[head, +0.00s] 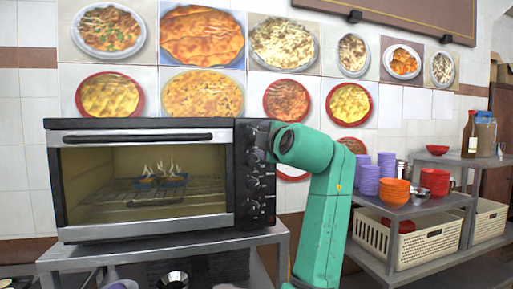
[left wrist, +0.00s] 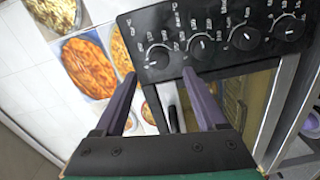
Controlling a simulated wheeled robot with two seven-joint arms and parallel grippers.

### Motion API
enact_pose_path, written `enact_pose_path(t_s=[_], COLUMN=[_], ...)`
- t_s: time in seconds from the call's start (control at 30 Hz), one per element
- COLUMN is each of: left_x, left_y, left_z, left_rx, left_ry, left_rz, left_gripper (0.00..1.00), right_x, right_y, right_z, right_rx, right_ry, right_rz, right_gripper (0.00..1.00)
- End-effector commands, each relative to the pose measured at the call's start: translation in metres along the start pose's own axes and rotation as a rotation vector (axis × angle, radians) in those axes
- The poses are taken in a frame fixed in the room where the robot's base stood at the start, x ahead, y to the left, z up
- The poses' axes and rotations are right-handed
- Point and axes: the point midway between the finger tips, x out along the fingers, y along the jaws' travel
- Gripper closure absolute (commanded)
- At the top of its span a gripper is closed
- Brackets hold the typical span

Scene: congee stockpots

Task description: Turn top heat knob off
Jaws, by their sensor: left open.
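The toaster oven (head: 145,180) stands on a grey table, with a black control panel (head: 243,205) down its right side. In the left wrist view the panel is turned sideways and shows several knobs in a row. The top heat knob (left wrist: 158,55) is the leftmost there, just beyond my fingertips and roughly in line with the gap between them. My left gripper (left wrist: 160,75) is open, with nothing between its purple fingers. I cannot tell whether the fingers touch the knob. The right gripper is not in view.
To the right, a grey shelf (head: 425,205) holds purple cups (head: 368,180) and orange bowls (head: 394,192), with cream baskets (head: 410,243) below. Food pictures cover the wall behind the oven.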

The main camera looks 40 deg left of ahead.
Motion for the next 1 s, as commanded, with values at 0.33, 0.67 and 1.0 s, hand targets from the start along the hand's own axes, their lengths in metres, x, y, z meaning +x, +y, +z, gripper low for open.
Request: enact_pose_path(t_s=[0.33, 0.67, 1.0], left_x=[-0.075, -0.078, -0.062], left_y=[-0.002, 0.000, -0.021], left_z=[0.000, 0.000, 0.032], left_rx=[-0.001, 0.000, 0.128], left_ry=[-0.001, 0.000, -0.042], left_rz=[-0.001, -0.001, -0.006], left_gripper=[0.27, 0.27, 0.27], right_x=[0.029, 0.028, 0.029], right_y=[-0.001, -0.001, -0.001], right_z=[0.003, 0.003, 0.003], right_rx=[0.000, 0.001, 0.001], right_ry=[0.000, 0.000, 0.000], right_rz=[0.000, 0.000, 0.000], right_gripper=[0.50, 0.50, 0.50])
